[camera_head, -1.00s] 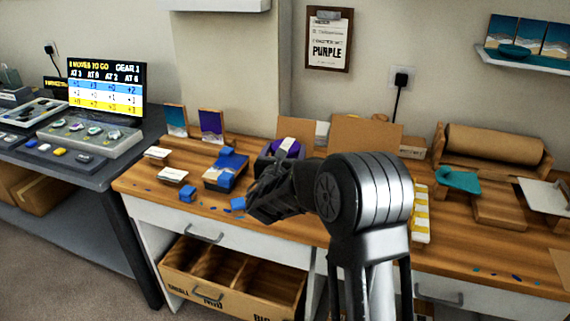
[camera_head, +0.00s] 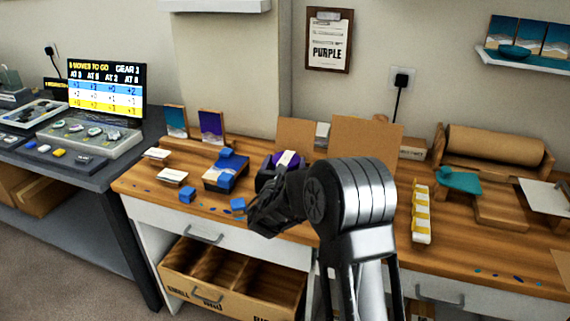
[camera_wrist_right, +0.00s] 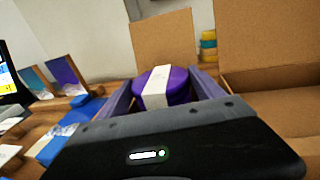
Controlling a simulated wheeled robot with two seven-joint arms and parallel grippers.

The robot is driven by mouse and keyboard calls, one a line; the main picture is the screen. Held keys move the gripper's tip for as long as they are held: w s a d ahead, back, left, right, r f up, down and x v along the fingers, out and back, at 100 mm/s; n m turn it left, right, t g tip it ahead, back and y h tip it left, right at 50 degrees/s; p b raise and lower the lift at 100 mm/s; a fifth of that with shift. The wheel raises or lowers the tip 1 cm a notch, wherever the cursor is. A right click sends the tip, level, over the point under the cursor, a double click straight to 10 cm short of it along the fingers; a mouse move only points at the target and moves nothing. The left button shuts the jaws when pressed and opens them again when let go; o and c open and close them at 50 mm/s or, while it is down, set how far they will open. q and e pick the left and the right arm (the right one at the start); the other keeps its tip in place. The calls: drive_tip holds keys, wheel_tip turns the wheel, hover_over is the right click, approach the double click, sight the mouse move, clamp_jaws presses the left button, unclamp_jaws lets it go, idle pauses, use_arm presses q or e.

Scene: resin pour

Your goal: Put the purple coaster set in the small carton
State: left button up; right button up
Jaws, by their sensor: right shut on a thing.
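The purple coaster set (camera_head: 283,161), a round purple stack with a white paper band, is held between the fingers of my right gripper (camera_head: 281,166). In the right wrist view the coaster set (camera_wrist_right: 178,87) sits between the two fingers, with the gripper (camera_wrist_right: 165,92) shut on it. A small carton with a raised brown flap (camera_head: 295,133) stands just behind it; its flap (camera_wrist_right: 164,40) also shows in the wrist view. The set and gripper hide most of this carton's body, so I cannot tell the gap between them. My left gripper is not in view.
A larger open carton (camera_head: 364,143) stands to the right of the small one. A blue box (camera_head: 222,180) and blue blocks (camera_head: 187,195) lie to the left. A yellow-and-white strip (camera_head: 421,222) lies right of my arm. An open drawer (camera_head: 205,294) juts out below.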

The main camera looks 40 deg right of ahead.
drive_tip(key=shift+f+b, duration=0.4)
drive_tip(key=o, duration=1.7)
drive_tip(key=shift+r, duration=0.1)
drive_tip(key=shift+r+p, duration=0.25)
drive_tip(key=shift+p, duration=0.2)
drive_tip(key=shift+r+p, duration=0.35)
drive_tip(key=shift+p, duration=0.05)
drive_tip(key=v, duration=1.2)
drive_tip(key=shift+f+b, duration=0.15)
drive_tip(key=shift+b, duration=0.2)
